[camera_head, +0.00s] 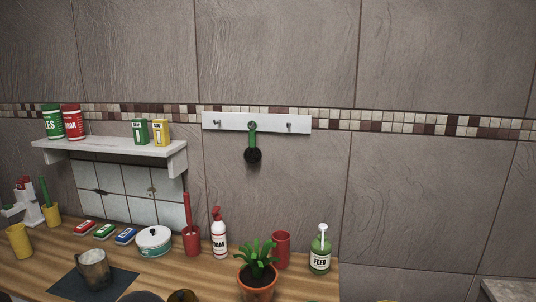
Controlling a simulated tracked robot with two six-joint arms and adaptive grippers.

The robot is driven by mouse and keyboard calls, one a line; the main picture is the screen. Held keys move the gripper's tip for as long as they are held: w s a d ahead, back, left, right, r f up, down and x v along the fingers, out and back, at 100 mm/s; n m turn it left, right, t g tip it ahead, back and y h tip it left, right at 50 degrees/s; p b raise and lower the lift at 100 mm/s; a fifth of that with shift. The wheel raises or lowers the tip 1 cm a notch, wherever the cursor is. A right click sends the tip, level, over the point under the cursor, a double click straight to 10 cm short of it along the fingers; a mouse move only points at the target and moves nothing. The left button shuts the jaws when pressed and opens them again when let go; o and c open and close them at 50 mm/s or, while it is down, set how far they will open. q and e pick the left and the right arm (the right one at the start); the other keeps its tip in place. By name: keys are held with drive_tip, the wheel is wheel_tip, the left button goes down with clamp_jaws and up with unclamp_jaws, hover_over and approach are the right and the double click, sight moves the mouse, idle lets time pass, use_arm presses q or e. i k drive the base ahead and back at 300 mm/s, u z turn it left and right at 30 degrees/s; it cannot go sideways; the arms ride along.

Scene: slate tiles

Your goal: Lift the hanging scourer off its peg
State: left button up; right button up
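The scourer hangs by its green handle (252,138) from the middle peg of a white peg rail (270,123) on the tiled wall. Its round black head (252,155) points down against the wall. The outer pegs at left (217,121) and right (289,125) are bare. Neither of my grippers shows in the head view.
A white shelf (110,146) with tins and boxes is left. The wall right of the rail is clear.

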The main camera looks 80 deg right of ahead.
sight(252, 154)
drive_tip(key=z, duration=0.25)
drive_tip(key=k, duration=0.25)
drive_tip(key=z, duration=0.7)
drive_tip(key=i, duration=0.3)
drive_tip(key=z, duration=0.3)
